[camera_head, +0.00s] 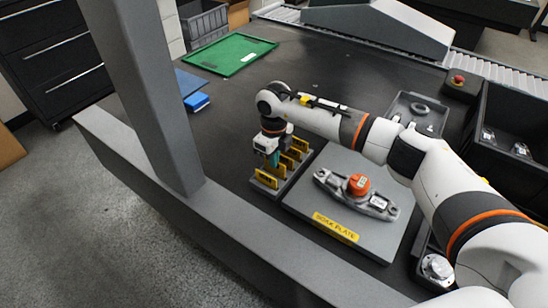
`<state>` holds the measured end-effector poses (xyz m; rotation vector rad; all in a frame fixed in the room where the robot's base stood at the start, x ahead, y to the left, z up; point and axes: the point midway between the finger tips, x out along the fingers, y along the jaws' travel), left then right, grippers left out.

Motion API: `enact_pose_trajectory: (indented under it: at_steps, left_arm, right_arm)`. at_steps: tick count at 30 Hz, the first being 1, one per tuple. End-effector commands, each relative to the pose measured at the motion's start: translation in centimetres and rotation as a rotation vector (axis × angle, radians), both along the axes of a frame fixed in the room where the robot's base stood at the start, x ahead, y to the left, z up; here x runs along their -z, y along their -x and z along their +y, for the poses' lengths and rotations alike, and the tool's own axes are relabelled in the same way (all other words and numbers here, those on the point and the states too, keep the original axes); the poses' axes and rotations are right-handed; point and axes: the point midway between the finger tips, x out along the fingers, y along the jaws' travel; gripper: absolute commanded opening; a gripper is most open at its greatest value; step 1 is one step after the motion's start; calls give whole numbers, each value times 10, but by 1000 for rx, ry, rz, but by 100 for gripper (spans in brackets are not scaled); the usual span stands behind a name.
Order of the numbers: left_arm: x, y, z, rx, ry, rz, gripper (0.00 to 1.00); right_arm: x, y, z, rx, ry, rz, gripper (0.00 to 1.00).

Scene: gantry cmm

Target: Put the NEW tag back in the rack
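The tag rack (289,184) is a small grey block beside the work plate, with several yellow tags (266,179) standing in it. My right gripper (272,160) points down at the rack's back left part, among the tags. A small teal-green piece shows at its fingertips; I cannot tell whether it is the NEW tag or part of the gripper. The fingers are too small and partly hidden to tell open from shut. The lettering on the tags is too small to read. My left gripper is not in view.
The grey work plate (305,210) bears a metal casting (378,207) with an orange cap (359,184). A grey gantry post (150,100) stands left. A green tray (230,54), blue box (197,102), black bin (510,105) and red stop button (458,79) lie around. The dark table's back middle is clear.

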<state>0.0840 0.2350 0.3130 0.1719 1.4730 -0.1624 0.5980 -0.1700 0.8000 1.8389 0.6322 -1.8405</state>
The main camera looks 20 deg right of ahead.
Motion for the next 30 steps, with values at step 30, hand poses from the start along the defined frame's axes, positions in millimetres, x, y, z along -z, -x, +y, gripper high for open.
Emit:
enact_pose_trajectory:
  at_steps: [30]
  left_arm:
    - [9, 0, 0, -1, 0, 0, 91]
  right_arm:
    - [11, 0, 0, 0, 0, 0, 29]
